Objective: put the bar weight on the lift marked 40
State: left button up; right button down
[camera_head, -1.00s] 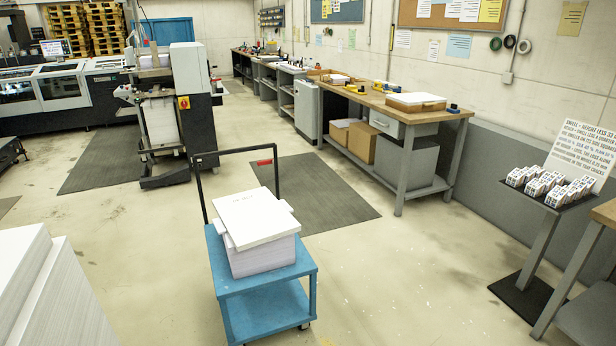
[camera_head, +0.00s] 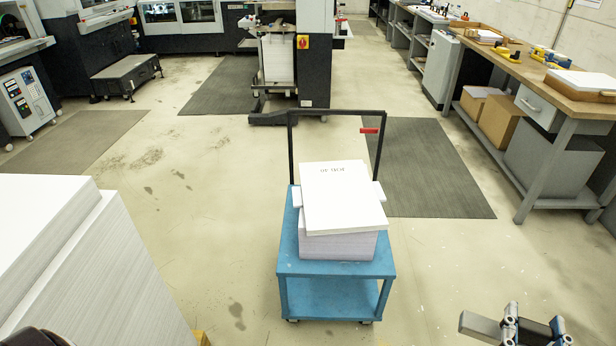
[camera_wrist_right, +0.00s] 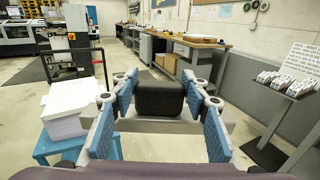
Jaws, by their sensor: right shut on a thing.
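My right gripper (camera_head: 536,326) shows at the bottom right of the head view. In the right wrist view its blue-padded fingers (camera_wrist_right: 160,105) are shut on a dark block, the bar weight (camera_wrist_right: 160,92), held up in the air. To its left, a blue cart (camera_head: 335,268) carries a white paper stack (camera_head: 338,246). A white top sheet or board (camera_head: 343,205) lies slightly turned on it, with small print I cannot read. The cart and stack also show at left in the wrist view (camera_wrist_right: 62,125). I see no readable 40. My left gripper is not in view.
A tall white paper stack (camera_head: 110,270) fills the lower left. The cart's black handle (camera_head: 335,112) stands at its far side. A workbench (camera_head: 540,90) runs along the right. In the wrist view, a stand with small blocks (camera_wrist_right: 285,85) is at right. Open floor surrounds the cart.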

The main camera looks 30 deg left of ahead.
aim_at(331, 194)
jog(key=i+l+u, duration=0.15)
jog(key=i+u, duration=0.3)
jog(key=i, duration=0.5)
jog(key=u, duration=0.9)
